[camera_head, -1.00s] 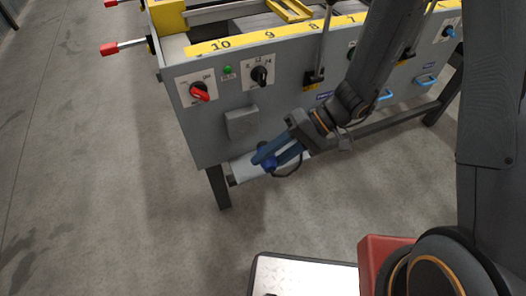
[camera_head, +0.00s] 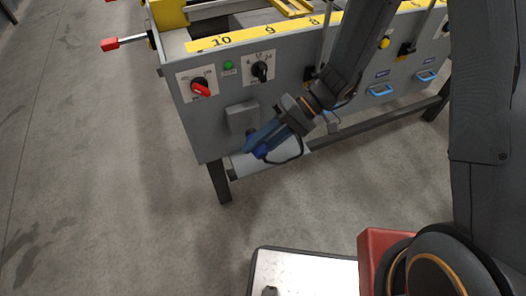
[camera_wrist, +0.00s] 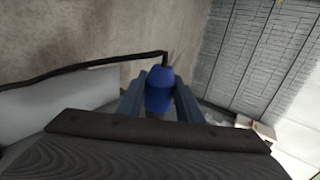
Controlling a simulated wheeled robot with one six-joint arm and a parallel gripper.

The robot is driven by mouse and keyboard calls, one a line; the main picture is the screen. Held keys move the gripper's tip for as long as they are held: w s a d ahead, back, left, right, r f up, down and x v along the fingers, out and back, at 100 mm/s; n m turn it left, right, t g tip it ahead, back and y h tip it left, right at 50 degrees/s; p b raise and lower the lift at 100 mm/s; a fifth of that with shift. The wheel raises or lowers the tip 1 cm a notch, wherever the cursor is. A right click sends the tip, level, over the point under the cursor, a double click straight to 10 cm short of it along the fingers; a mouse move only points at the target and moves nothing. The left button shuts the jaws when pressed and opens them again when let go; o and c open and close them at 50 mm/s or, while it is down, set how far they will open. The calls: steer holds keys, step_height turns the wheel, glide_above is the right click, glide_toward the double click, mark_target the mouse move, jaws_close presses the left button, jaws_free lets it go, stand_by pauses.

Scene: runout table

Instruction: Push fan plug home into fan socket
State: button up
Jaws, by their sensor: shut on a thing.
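My gripper (camera_head: 258,143) is shut on the blue fan plug (camera_wrist: 158,92), which sits between the two blue fingers in the wrist view. A black cable runs from the plug's end and off to the left there. In the head view the gripper is at the lower front of the grey cabinet, just below and right of a grey box (camera_head: 242,117) on its face. I cannot tell whether this box is the fan socket. No socket opening shows, and the plug's front end is hidden. I cannot tell whether the plug touches anything.
The table cabinet's front panel (camera_head: 205,135) carries a red switch (camera_head: 201,87), a black switch (camera_head: 261,71) and a green button (camera_head: 228,66). The concrete floor at left is clear.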

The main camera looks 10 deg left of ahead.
steer(key=shift+w+a, duration=0.35)
steer(key=shift+w, duration=0.25)
steer(key=shift+w+a, duration=0.35)
steer(key=shift+w, duration=0.25)
steer(key=shift+w+a+b, duration=0.15)
steer(key=shift+w+a, duration=0.3)
steer(key=shift+w, duration=0.3)
steer(key=shift+w+a+b, duration=0.15)
steer(key=shift+w+a, duration=0.3)
steer(key=shift+w, duration=0.25)
stand_by(1.3)
steer(key=o, duration=1.2)
steer(key=v, duration=0.8)
steer(key=shift+p, duration=0.4)
steer(key=shift+a, duration=0.1)
